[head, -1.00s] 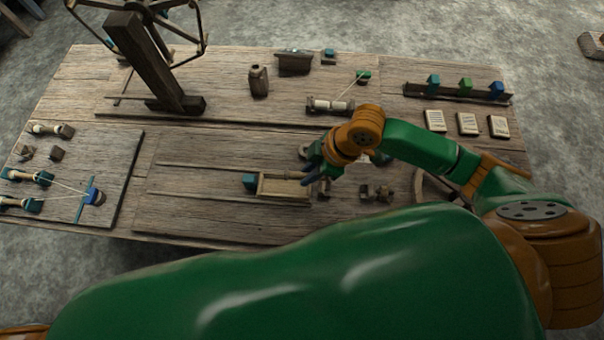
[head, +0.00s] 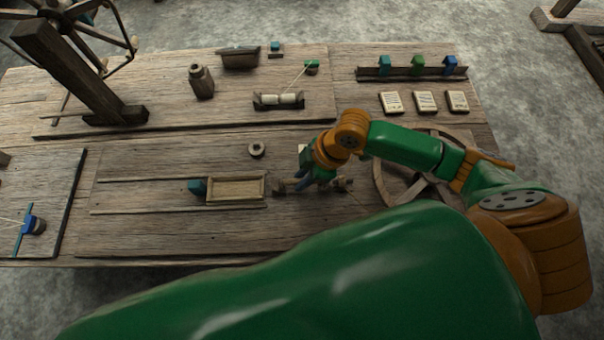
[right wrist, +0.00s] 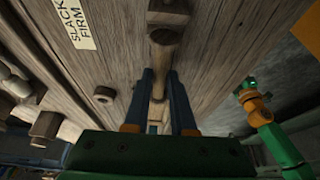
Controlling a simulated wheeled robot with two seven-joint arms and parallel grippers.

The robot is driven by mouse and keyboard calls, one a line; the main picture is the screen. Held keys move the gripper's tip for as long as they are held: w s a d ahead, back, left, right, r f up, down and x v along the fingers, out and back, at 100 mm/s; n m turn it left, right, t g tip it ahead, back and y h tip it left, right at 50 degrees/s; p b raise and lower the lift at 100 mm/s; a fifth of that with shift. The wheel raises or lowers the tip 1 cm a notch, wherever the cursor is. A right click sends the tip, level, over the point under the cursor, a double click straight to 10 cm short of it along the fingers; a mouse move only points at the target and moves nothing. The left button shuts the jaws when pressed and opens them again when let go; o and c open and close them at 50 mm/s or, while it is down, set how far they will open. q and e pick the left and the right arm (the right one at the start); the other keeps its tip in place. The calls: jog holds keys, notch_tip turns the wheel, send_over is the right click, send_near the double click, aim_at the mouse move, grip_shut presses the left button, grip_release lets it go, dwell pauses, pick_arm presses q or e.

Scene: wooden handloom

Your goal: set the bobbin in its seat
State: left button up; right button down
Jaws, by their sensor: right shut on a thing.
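My right gripper (head: 300,185) is low over the front middle of the table, just right of a shallow wooden tray-like piece (head: 235,190) with a blue end. In the right wrist view its two blue fingers (right wrist: 160,95) are close together on a thing that mostly hides between them, which I take to be the bobbin. A wooden piece with a round end (right wrist: 166,38) shows just beyond the fingertips. Small wooden parts (head: 342,185) show beside and under the gripper, and I cannot tell which is the seat.
A wooden wheel (head: 425,175) lies at the right, beneath my forearm. A small ring (head: 256,150) lies behind the tray-like piece. A holder with a white roll (head: 278,99), a bottle (head: 202,82) and a rack of coloured blocks (head: 412,74) stand farther back.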

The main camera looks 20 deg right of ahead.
jog(key=shift+f, duration=0.65)
jog(key=c, duration=0.7)
grip_release()
jog(key=shift+r, duration=0.1)
jog(key=p+v, duration=0.2)
jog(key=v, duration=0.5)
jog(key=shift+d, duration=0.1)
